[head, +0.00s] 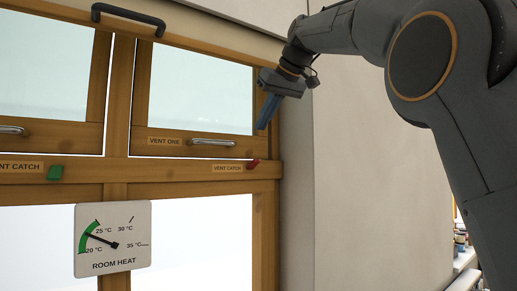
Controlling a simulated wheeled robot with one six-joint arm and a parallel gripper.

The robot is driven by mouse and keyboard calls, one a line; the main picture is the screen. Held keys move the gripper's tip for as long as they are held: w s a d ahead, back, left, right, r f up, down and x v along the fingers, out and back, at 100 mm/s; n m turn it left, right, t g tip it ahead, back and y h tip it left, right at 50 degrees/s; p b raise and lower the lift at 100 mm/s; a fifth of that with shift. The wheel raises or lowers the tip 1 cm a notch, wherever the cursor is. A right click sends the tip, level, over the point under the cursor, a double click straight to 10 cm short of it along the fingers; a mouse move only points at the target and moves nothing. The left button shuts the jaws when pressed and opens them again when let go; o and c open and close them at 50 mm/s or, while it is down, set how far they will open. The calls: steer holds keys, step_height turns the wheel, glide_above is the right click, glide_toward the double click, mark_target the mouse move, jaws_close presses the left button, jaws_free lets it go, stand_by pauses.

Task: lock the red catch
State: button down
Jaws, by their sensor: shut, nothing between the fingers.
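The red catch (253,164) sits on the wooden rail under the right-hand window vent, at the right end of a label reading "VENT CATCH" (228,168). It looks tilted, its upper end leaning right. My gripper (263,126) is shut and empty. It points down and left, above and slightly right of the red catch, and appears apart from it. The vent (196,86) labelled "VENT ONE" (178,141) is above the catch and has a silver handle (212,142). I cannot tell whether the vent is fully closed.
A green catch (55,173) is on the same rail at the left. A room heat dial (112,239) hangs below the rail. A dark handle (131,20) is on the top frame. A plain wall (355,170) stands right of the window, with small items on a ledge at far right.

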steer(key=p, duration=0.2)
glide_above(253, 164)
steer(key=w, duration=0.1)
step_height(253, 164, down, 5)
steer(key=shift+w+d+r, duration=0.1)
steer(key=shift+d, duration=0.05)
steer(key=shift+s+d+f, duration=0.4)
steer(key=shift+s+f, duration=0.15)
steer(key=shift+f, duration=0.15)
steer(key=shift+s+d+f, duration=0.15)
steer(key=shift+s+f, duration=0.05)
steer(key=shift+f, duration=0.3)
steer(key=shift+s+d+f, duration=0.15)
steer(key=shift+f, duration=0.3)
